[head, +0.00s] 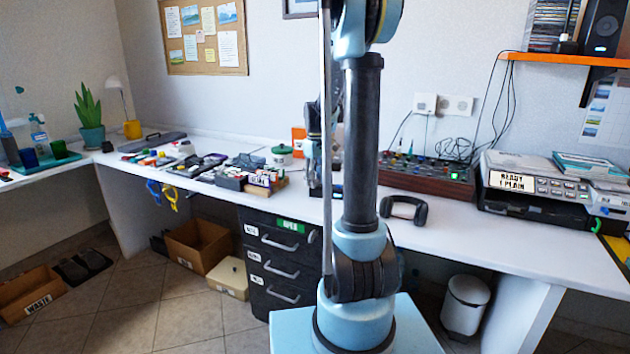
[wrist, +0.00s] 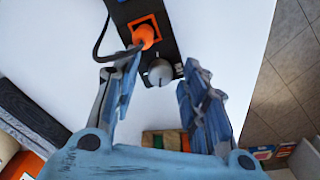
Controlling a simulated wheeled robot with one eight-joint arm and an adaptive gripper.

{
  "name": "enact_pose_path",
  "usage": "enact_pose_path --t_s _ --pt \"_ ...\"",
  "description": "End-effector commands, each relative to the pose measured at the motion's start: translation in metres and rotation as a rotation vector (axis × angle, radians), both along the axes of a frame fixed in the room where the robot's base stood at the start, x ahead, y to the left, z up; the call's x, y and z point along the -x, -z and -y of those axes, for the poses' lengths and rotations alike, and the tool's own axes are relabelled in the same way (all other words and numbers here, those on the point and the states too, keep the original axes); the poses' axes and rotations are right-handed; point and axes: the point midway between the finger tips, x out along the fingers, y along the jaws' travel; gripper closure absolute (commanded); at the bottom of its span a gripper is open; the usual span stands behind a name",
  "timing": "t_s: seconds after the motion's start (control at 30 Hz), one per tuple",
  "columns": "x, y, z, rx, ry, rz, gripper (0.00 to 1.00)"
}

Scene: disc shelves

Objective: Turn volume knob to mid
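In the wrist view a round grey knob (wrist: 159,72) sits on a narrow dark device (wrist: 127,12). An orange plug or ring with a dark cable (wrist: 143,36) is just beyond it on the same device. I cannot read any volume marking or tell the knob's setting. My gripper (wrist: 163,64) is open, with one blue finger on each side of the knob. I see no clear contact between fingers and knob. In the head view my arm's column hides most of the gripper and much of the dark device (head: 318,185) on the desk.
A green-lidded tub (head: 282,154) and small clutter lie to the left. White surface flanks the device.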

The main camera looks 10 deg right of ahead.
Motion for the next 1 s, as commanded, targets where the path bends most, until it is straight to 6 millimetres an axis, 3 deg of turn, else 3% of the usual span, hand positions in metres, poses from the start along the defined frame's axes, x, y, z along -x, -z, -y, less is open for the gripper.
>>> enact_pose_path --t_s 0.37,1.0 --pt "0.000 -0.006 0.000 0.000 0.000 0.000 0.59" --pt "-0.001 -0.101 0.000 0.000 0.000 -0.001 0.59"
